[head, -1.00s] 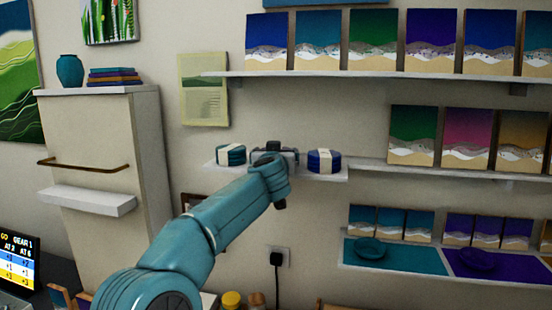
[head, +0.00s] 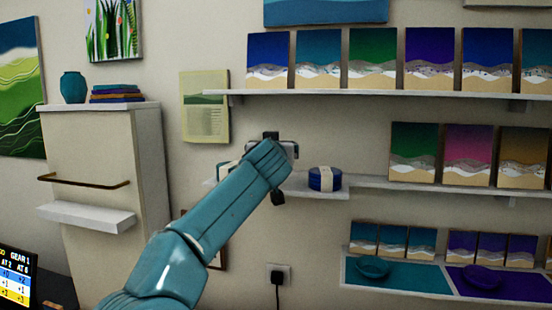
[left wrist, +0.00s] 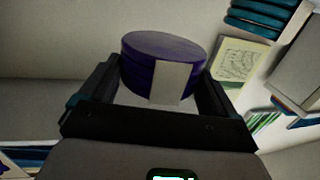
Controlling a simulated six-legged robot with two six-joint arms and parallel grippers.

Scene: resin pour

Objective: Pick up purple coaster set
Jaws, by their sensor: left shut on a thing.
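The purple coaster set (left wrist: 138,70), a short round stack with a pale band, sits between the two fingers of my left gripper (left wrist: 160,88) in the left wrist view. The fingers are shut on its sides. In the head view my left gripper (head: 278,148) is above the small shelf, in front of the wall. The coaster set is hidden there behind the gripper and arm. My right gripper is in neither view.
A dark blue coaster set (head: 325,179) stands on the small white shelf (head: 300,191), right of my gripper. A long shelf (head: 380,95) of seascape panels runs above. Bare wall lies between.

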